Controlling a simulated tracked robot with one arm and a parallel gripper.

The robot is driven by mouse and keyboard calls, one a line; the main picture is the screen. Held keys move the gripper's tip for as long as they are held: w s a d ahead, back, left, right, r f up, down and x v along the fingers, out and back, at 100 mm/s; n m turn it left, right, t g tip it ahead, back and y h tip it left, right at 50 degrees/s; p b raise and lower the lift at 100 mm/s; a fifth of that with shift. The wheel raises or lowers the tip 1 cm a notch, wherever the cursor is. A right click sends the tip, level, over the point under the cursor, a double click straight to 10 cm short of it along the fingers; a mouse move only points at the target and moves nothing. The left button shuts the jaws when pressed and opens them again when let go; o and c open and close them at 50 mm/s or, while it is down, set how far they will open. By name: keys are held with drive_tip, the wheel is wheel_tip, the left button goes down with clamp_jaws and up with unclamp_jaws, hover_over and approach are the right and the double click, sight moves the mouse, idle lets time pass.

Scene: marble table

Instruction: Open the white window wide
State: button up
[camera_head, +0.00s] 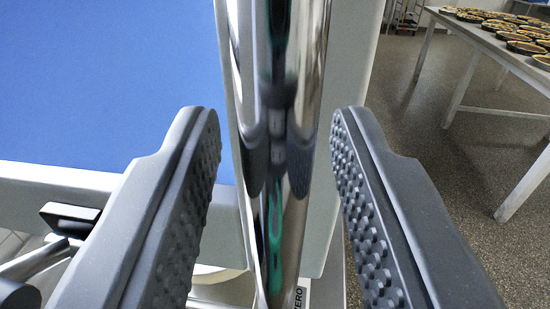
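My gripper (276,125) is open, with one dark grey studded finger on each side of a shiny chrome upright bar (305,75). The bar appears between the fingertips, with narrow gaps on both sides; I cannot tell whether it is between them in depth or just beyond. It reflects the fingers and some green. Behind it is a pale grey-white upright (352,60), beside a large blue surface (110,80) on the left with a pale lower edge (60,180). I cannot tell for sure which of these parts belong to the white window.
A long table (490,50) with several round pans of baked goods (525,47) stands at the upper right in the background. Speckled floor (440,170) shows open room at right. A black-ended metal part (70,215) sits at lower left.

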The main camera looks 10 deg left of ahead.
drive_tip(key=shift+s, duration=0.1)
drive_tip(key=shift+s+d+r, duration=0.1)
drive_tip(key=shift+s+d, duration=0.1)
drive_tip(key=shift+s, duration=0.4)
drive_tip(key=v, duration=1.2)
drive_tip(key=shift+s, duration=0.25)
